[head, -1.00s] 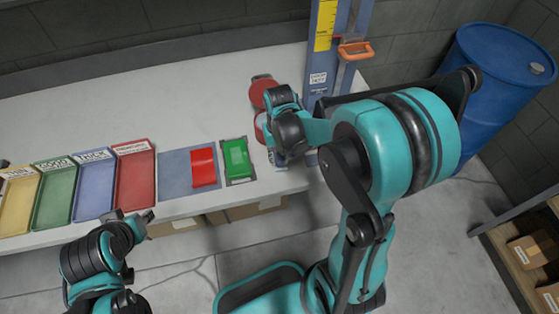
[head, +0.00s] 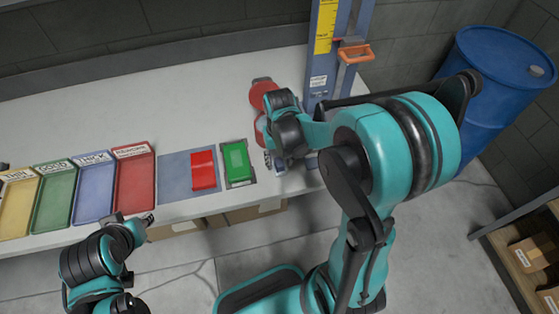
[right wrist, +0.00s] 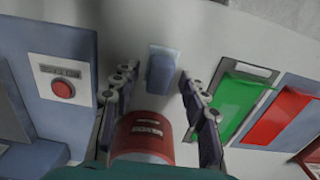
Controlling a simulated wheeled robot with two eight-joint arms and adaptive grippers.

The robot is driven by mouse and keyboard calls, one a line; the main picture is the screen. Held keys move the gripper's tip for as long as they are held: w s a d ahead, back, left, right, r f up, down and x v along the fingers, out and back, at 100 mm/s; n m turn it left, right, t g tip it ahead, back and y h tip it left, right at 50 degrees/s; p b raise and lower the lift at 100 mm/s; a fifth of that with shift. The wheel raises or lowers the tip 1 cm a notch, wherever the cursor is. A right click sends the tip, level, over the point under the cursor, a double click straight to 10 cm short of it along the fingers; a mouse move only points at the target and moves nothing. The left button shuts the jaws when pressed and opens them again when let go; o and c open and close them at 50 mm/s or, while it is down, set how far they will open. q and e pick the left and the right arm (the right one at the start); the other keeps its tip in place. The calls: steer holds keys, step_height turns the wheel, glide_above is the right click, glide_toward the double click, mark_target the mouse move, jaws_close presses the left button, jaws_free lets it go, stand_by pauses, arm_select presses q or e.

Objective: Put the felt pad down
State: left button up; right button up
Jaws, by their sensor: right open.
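A small blue-grey block (right wrist: 161,72), which looks like the felt pad, lies on a paler blue rectangle on the table in the right wrist view. My right gripper (right wrist: 157,76) is open, with one finger on either side of the block and gaps visible. Whether it touches the block is unclear. In the head view my right gripper (head: 279,162) is low over the table near its front edge, and its wrist largely hides this spot. My left gripper (head: 148,218) is at the front edge of the table, too small to read its jaws.
A green piece (head: 236,160) and a red piece (head: 204,170) lie left of my right gripper. Labelled trays, including a red one (head: 134,182), stand further left. A blue upright stand (head: 320,80) with an orange handle rises behind. The back of the table is clear.

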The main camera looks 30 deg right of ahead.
mark_target(279, 162)
step_height(279, 162, up, 10)
steer(key=p, duration=0.3)
steer(key=s+a+r+n+t, duration=0.2)
steer(key=s+a+r+t, duration=0.2)
steer(key=s+r+t, duration=0.2)
steer(key=shift+s+a+t+p, duration=0.35)
steer(key=shift+s+t, duration=0.25)
steer(key=shift+s, duration=0.65)
steer(key=shift+w+r, duration=0.1)
